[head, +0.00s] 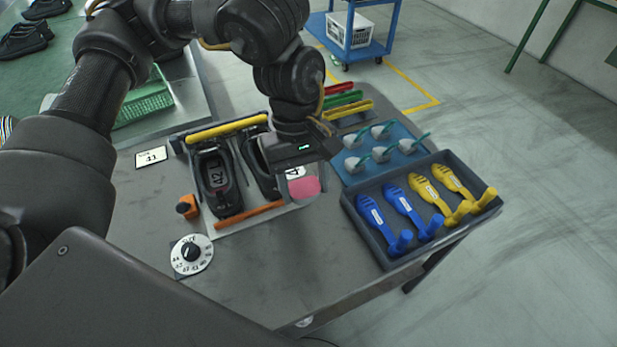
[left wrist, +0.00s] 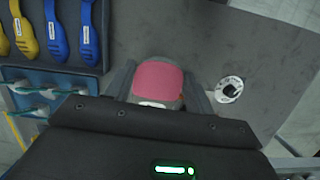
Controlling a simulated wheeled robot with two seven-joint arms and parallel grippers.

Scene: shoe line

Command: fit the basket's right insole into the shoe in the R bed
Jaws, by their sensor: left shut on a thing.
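My left gripper (head: 301,172) hangs over the right part of the shoe fixture. It is shut on a pink insole (head: 305,188), whose pink end sticks out below the jaws. In the left wrist view the insole (left wrist: 158,78) lies between the two grey fingers. The right-hand shoe (head: 262,169), black, stands in the fixture and is partly hidden by the gripper. I cannot tell whether the insole touches it. A green basket (head: 146,104) is at the upper left, partly hidden by my arm. My right gripper is not in view.
A yellow bar (head: 227,127) and an orange bar (head: 249,218) edge the fixture. A dial (head: 191,254) is in front. A grey tray (head: 357,223) with blue and yellow shoe trees is at the right, beside a blue mat (head: 397,166). The table's front is clear.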

